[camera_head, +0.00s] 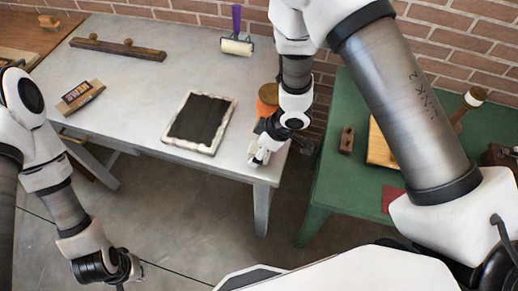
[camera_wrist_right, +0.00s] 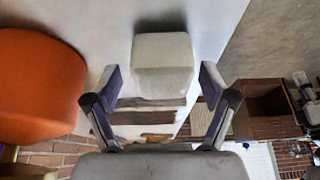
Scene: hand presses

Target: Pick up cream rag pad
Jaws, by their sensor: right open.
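The cream rag pad (camera_wrist_right: 163,64) is a pale rounded block on the light grey table, seen in the right wrist view. My right gripper (camera_head: 262,157) is at the right front edge of that table in the head view. Its fingers are open, one on each side of the pad, with visible gaps between. In the head view the pad cannot be told apart from the gripper's pale parts. My left gripper (camera_head: 118,272) hangs low at the bottom left, off the table; its fingers are not clear.
An orange container (camera_head: 268,93) stands close behind my right gripper; it also shows in the right wrist view (camera_wrist_right: 38,85). A framed dark slab (camera_head: 201,120) lies left of the gripper. A roller (camera_head: 237,46) is at the back. A green table (camera_head: 326,190) stands to the right.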

